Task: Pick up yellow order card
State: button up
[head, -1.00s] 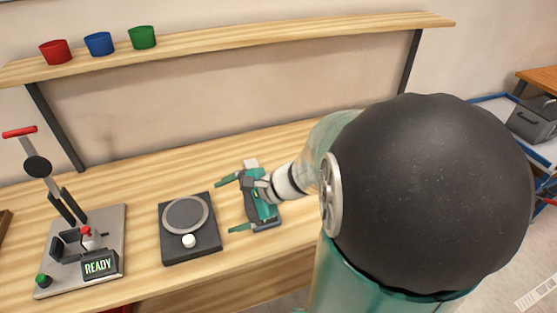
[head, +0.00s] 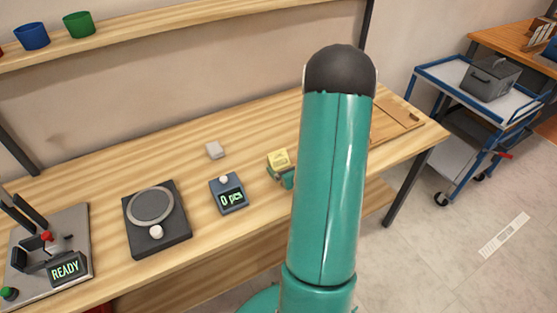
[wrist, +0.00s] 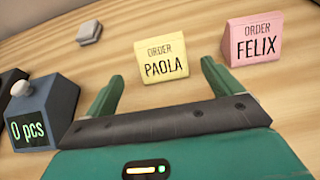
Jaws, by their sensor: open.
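The yellow order card (wrist: 161,60) reads "ORDER PAOLA" and stands on the wooden table in the wrist view. It also shows in the head view (head: 279,158), just left of my arm. My gripper (wrist: 158,80) is open, its two green fingers apart. The card is ahead of the gap between the fingers, and the jaws hold nothing. In the head view only a green part of my gripper (head: 284,178) shows below the card; my arm hides the rest.
A pink card (wrist: 254,41) reading "ORDER FELIX" stands close to the right finger. A counter (head: 229,193) showing "0 pcs" and a small grey block (head: 214,150) are to the left. Farther left are a round-plate device (head: 156,218) and a "READY" press (head: 48,250).

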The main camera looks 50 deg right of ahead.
aim_at(280, 159)
jog(key=x, duration=0.8)
jog(key=shift+w+d+r, duration=0.1)
jog(key=shift+r, duration=0.1)
jog(key=shift+c, duration=0.4)
jog(key=c, duration=1)
